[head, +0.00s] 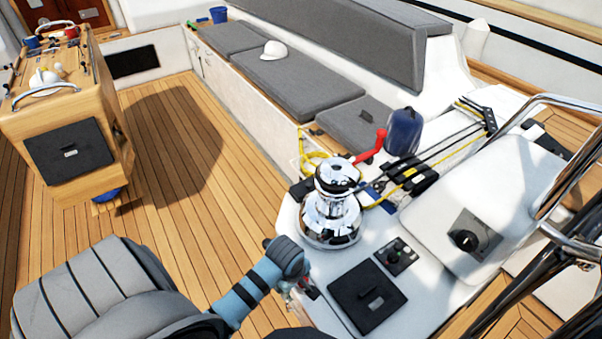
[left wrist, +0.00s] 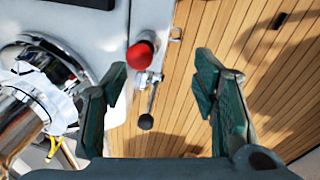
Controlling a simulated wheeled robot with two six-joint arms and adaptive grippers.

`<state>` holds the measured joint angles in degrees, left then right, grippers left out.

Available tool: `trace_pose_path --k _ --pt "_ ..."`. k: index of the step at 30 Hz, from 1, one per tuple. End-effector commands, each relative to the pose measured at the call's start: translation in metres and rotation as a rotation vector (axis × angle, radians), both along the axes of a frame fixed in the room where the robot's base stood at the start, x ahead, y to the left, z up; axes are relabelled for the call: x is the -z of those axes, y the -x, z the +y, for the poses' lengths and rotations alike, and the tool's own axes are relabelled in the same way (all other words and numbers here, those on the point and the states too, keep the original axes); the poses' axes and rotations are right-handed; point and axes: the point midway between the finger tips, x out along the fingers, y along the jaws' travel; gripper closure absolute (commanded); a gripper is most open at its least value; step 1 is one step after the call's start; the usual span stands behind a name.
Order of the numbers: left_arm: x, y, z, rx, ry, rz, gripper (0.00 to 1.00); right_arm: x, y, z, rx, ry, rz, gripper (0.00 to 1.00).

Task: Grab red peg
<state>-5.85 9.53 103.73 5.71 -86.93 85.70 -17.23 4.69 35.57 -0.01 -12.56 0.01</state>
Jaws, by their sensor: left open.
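A red, rounded peg top (left wrist: 141,54) shows in the left wrist view, at the side edge of the white cockpit console. A metal lever with a dark ball end (left wrist: 146,121) sits just below it. My left gripper (left wrist: 160,78) is open, and its two dark green fingers are apart with nothing between them touching. The red peg appears beyond the fingertips, nearer the left finger. In the head view my left wrist (head: 288,258) is beside the console edge, and it largely hides the peg there. My right gripper is not in view.
A chrome winch (head: 331,212) stands on the console (head: 422,292) close to my left wrist. A red-handled crank (head: 371,147) and ropes lie behind it. A black hatch panel (head: 367,297) and a switch panel (head: 396,256) are nearby.

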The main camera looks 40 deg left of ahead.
Motion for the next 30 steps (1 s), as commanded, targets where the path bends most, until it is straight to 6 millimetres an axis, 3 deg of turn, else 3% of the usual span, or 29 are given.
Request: trace_pose_path --k 1,3,5,8,15,20,25,30 --pt "-0.040 -0.009 -0.001 -0.135 0.029 -0.015 0.46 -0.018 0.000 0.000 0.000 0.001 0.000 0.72" --pt "-0.066 -0.014 -0.001 -0.295 0.059 -0.020 0.46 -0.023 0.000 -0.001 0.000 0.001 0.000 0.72" --pt "-0.072 -0.015 -0.001 -0.370 0.073 -0.020 0.46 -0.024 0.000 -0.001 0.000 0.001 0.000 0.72" --pt "-0.055 -0.018 0.000 -0.406 0.080 -0.015 0.46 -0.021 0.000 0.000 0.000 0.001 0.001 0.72" --pt "0.010 -0.029 0.004 -0.403 0.079 -0.016 0.46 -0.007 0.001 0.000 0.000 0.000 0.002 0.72" --pt "0.029 -0.035 0.006 -0.402 0.079 -0.016 0.46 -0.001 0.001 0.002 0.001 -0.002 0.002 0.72" --pt "0.062 -0.043 0.011 -0.401 0.078 -0.016 0.46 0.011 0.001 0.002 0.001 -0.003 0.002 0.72" --pt "0.069 -0.045 0.012 -0.400 0.078 -0.018 0.46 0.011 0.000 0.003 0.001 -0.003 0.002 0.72"
